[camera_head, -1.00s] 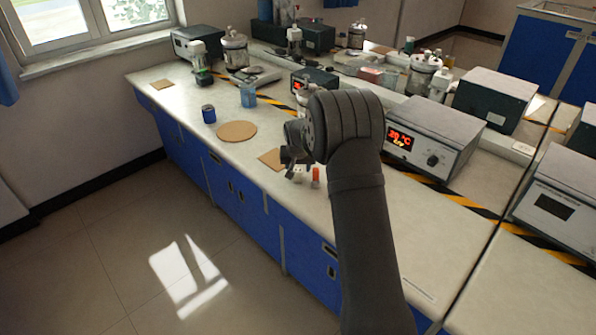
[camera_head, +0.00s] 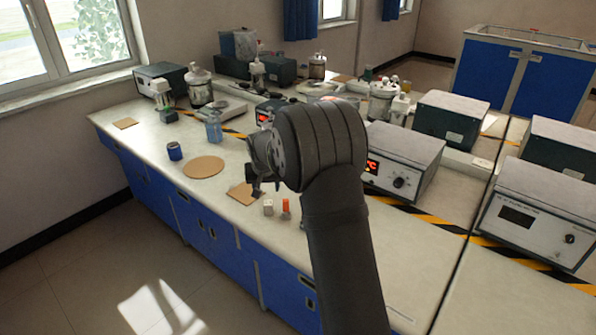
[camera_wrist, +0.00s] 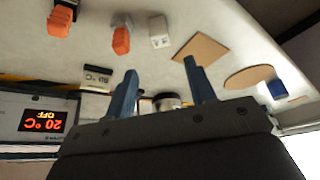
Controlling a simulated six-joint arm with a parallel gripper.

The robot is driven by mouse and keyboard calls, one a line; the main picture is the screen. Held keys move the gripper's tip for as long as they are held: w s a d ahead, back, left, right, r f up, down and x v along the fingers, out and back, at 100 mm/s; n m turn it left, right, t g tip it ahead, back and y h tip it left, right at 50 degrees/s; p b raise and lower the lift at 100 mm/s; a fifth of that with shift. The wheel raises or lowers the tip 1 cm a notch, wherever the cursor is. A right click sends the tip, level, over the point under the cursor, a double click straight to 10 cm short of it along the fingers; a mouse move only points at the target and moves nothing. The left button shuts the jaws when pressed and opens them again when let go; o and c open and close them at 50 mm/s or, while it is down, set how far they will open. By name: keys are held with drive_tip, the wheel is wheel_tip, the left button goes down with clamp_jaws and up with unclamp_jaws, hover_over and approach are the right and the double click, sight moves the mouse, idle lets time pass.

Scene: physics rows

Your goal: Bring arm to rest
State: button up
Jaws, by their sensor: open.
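My gripper (camera_head: 256,185) hangs over the bench beside a square cork mat in the head view, partly hidden by my own wrist. In the wrist view its two blue-grey fingers (camera_wrist: 160,88) stand well apart with nothing between them, so it is open and empty. My arm reaches up from the lower right of the head view, bent at the top.
The bench top (camera_head: 140,145) holds a small white block (camera_head: 268,208), an orange-red piece (camera_head: 286,206), a square cork mat (camera_head: 240,193), a round cork mat (camera_head: 204,167), a blue can (camera_head: 174,151) and a blue beaker (camera_head: 213,128). A heater box (camera_head: 405,158) stands right of my arm.

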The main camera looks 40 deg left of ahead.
sight(268, 203)
drive_tip(key=x, duration=1.2)
drive_tip(key=shift+f, duration=0.2)
drive_tip(key=shift+r, duration=1.25)
